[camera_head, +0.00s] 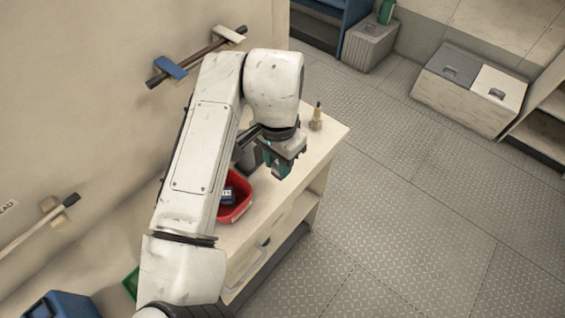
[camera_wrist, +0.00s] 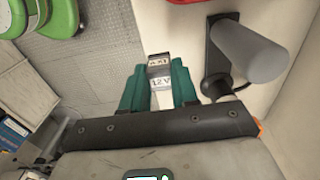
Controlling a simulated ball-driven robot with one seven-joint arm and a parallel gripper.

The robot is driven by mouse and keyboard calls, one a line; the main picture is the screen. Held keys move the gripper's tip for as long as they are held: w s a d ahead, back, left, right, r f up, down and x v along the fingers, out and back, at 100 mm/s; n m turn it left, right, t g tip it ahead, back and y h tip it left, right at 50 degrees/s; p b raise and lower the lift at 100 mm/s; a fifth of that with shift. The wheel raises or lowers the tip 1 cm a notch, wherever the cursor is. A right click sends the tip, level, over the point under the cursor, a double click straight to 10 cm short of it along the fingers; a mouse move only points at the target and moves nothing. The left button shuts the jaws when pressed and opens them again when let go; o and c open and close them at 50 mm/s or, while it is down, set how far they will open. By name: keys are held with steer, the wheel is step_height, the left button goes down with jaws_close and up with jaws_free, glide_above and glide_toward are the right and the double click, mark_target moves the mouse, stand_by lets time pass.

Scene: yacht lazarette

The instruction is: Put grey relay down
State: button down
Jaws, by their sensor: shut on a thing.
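My gripper (camera_wrist: 157,92) is shut on the grey relay (camera_wrist: 160,72), which sits between the two green fingers in the wrist view. The relay's pale label reads 12V. In the head view my gripper (camera_head: 277,165) is over the pale bench top (camera_head: 262,222), to the right of the red bin. The relay cannot be made out clearly there. I cannot tell how far above the bench it is.
The red bin (camera_head: 245,205) holds a dark blue block with a white label (camera_head: 228,195). A small brass-coloured thing with a dark top (camera_head: 317,118) stands near the bench's far end. A grey cylinder (camera_wrist: 250,50) is close beside my gripper in the wrist view.

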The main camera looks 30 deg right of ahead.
steer(key=shift+w+d+f, duration=0.25)
steer(key=shift+d+f, duration=0.1)
steer(key=shift+f, duration=0.15)
steer(key=shift+w+d+f, duration=0.2)
steer(key=shift+d+f, duration=0.15)
steer(key=shift+f, duration=0.1)
steer(key=shift+w+d+f+p, duration=0.1)
steer(key=shift+f+p, duration=0.25)
steer(key=shift+f, duration=0.6)
steer(key=shift+w+d+f+p, duration=0.1)
steer(key=shift+f+p, duration=0.25)
steer(key=shift+f, duration=0.55)
steer(key=shift+s+f, duration=0.1)
steer(key=c, duration=0.9)
jaws_free()
steer(key=shift+o, duration=0.2)
